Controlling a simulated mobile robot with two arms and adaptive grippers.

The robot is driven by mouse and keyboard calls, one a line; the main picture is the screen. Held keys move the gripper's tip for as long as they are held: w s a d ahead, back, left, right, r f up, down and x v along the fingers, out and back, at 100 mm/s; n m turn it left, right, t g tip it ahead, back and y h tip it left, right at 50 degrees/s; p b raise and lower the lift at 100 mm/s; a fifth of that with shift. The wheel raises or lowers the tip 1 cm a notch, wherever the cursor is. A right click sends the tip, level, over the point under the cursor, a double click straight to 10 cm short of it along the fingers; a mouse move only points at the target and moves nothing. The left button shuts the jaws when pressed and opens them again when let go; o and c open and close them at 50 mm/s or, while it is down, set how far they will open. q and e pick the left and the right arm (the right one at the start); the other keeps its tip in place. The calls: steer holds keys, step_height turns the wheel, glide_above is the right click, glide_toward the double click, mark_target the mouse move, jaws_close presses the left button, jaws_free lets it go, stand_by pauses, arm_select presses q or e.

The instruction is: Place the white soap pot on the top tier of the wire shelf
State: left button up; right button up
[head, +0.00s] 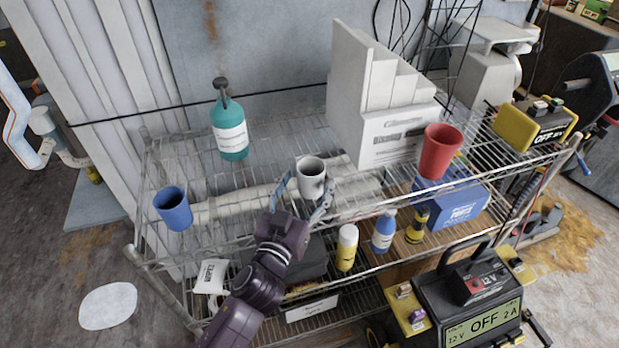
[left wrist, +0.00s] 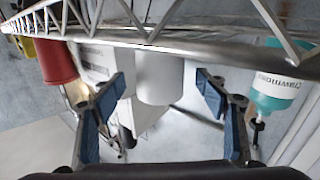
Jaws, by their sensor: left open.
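The white soap pot (head: 311,178) appears upright at the front middle of the top tier of the wire shelf (head: 262,160); I cannot see its base clearly. My left gripper (head: 301,199) reaches in from the front, its blue-padded fingers open on either side of the pot. In the left wrist view, the white pot (left wrist: 160,80) shows between and beyond the spread fingertips (left wrist: 166,88), with gaps on both sides. The shelf's front rail (left wrist: 180,45) crosses above it there. My right gripper is not in view.
On the top tier stand a blue cup (head: 173,208), a teal bottle (head: 229,130), a red cup (head: 439,150) and a white box (head: 392,138). Several bottles, including a yellow one (head: 347,248), stand lower down. A charger (head: 470,305) is at the front right. The tier's left-middle has bare wire.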

mark_target(307, 184)
arm_select(q)
steer(key=shift+x, duration=1.6)
steer(key=c, duration=1.3)
step_height(307, 184, up, 20)
steer(key=p, duration=0.2)
steer(key=shift+c, duration=0.2)
steer(key=s+a+f+n+y, duration=0.2)
steer(key=s+a+f, duration=0.3)
steer(key=s+a, duration=0.3)
steer(key=s+a+f+n+y, duration=0.1)
steer(key=s+a+f+y, duration=0.2)
steer(key=s+a+f, duration=0.3)
steer(key=s+a, duration=0.2)
steer(key=a, duration=0.3)
steer(key=shift+s+f+n+t+y, duration=0.25)
steer(key=shift+s+n+t+y, duration=0.05)
steer(key=shift+s+n+t, duration=0.1)
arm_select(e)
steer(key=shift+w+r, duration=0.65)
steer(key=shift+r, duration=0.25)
